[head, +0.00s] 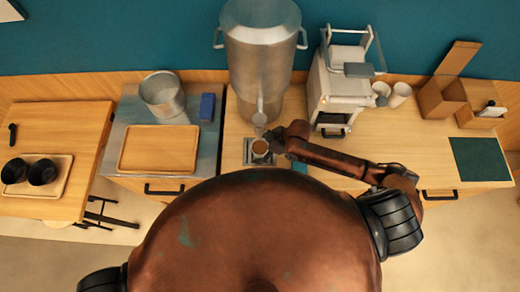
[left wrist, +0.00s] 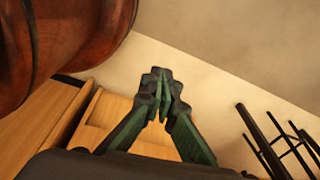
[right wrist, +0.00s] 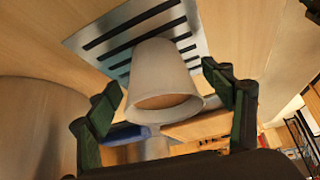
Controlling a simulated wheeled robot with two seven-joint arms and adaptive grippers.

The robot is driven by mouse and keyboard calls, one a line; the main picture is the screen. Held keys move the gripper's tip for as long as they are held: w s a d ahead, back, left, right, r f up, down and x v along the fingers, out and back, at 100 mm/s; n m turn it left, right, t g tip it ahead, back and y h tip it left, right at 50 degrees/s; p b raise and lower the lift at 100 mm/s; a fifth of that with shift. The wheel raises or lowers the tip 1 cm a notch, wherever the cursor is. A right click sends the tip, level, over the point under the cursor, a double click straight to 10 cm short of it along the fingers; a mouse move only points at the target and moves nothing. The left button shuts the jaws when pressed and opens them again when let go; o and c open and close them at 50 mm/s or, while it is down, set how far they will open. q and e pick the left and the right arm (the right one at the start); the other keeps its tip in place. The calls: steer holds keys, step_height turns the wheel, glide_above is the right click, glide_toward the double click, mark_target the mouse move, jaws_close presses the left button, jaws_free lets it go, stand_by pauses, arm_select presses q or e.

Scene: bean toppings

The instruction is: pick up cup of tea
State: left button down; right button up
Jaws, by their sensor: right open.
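The cup of tea (head: 260,148) is a small pale cup with brown liquid. It stands on a slotted metal drip tray (head: 247,152) below the spout of a large metal dispenser (head: 262,65). My right gripper (head: 272,142) is at the cup from the right side. In the right wrist view the cup (right wrist: 162,75) sits between the two open fingers of that gripper (right wrist: 163,88), with gaps visible at both sides. My left gripper (left wrist: 160,90) shows only in the left wrist view, empty, its fingertips together, above the floor and away from the cup.
A white and grey machine (head: 340,85) and white cups (head: 399,94) stand right of the dispenser. A metal pot (head: 162,93), a blue box (head: 207,107) and a wooden tray (head: 158,149) are at left. The counter's right middle is clear.

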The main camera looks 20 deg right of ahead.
steer(key=c, duration=1.4)
arm_select(q)
steer(key=shift+s, duration=0.55)
arm_select(e)
steer(key=shift+c, duration=0.3)
